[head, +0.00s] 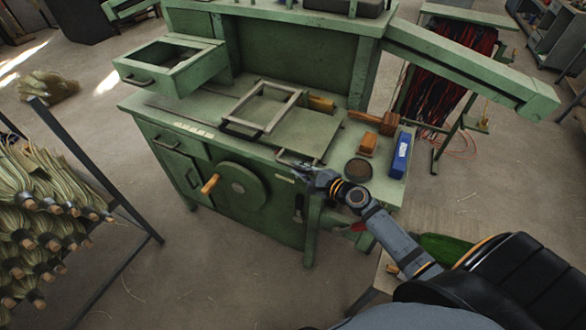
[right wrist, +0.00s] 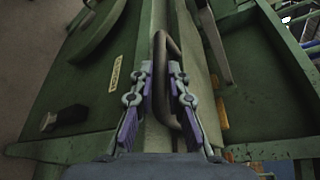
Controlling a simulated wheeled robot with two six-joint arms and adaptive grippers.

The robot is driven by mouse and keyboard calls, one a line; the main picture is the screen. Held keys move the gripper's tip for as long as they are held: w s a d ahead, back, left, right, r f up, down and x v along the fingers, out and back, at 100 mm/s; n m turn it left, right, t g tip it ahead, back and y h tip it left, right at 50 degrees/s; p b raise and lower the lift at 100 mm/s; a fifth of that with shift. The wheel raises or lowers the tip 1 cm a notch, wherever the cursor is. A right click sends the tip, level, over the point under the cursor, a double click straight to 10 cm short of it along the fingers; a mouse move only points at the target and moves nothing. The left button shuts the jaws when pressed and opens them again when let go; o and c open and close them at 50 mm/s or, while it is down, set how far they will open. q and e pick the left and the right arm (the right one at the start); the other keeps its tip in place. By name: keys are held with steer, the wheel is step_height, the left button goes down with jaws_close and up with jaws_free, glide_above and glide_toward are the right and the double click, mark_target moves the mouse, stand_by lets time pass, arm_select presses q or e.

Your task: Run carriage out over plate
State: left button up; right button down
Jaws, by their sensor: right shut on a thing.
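A green workbench (head: 230,160) carries a flat grey-green plate (head: 312,140) on its top. An open rectangular metal frame (head: 294,100), perhaps the carriage, lies on the bench at the plate's back left. A bent metal handle (head: 284,160) stands at the bench's front edge, by the plate. My right gripper (head: 308,172) is at this handle, at the front edge. In the right wrist view, my right gripper (right wrist: 161,78) is shut on the handle (right wrist: 172,50), its fingers on either side of the bar. The left gripper is not in view.
An orange block (head: 367,144), a blue box (head: 402,152), a round dark dish (head: 357,170) and a wooden tool (head: 375,121) lie on the bench's right end. A hand crank (head: 210,184) juts from the front. A rack of broom bundles (head: 45,200) stands left.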

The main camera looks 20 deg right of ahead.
steer(key=shift+s+d+f, duration=0.15)
steer(key=shift+s+d, duration=0.15)
steer(key=shift+s, duration=0.05)
steer(key=c, duration=1.7)
jaws_free()
steer(key=o, duration=0.4)
steer(key=shift+s+d, duration=0.15)
steer(key=shift+s, duration=0.05)
steer(key=shift+c, duration=0.2)
step_height(320, 180, up, 10)
